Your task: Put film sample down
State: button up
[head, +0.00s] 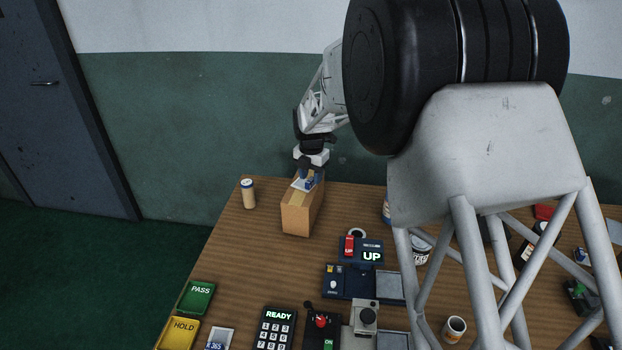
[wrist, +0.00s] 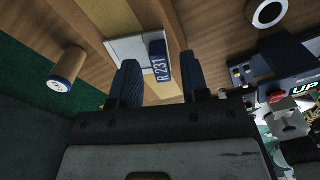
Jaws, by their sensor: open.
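The film sample (head: 302,184) is a pale flat piece with a blue tab. In the wrist view the tab (wrist: 160,64) reads R 231. The sample lies on top of a brown cardboard box (head: 296,219) near the table's far left side and appears to rest on it. My gripper (head: 309,174) is right above the box top. Its two blue fingers (wrist: 159,70) are open, one on each side of the tab, with a visible gap at least on the left. The sample's underside is hidden.
A capped jar (head: 248,194) stands left of the box. A dark UP device (head: 360,250) is to its right. Green PASS (head: 196,296) and yellow HOLD (head: 178,331) trays, a 365 piece (head: 218,339) and a READY keypad (head: 274,328) are nearer. My arm hides much of the table's right.

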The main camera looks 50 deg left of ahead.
aim_at(311, 179)
notch_tip(311, 179, up, 11)
jog(key=shift+f, duration=0.15)
dwell(0.4)
dwell(0.9)
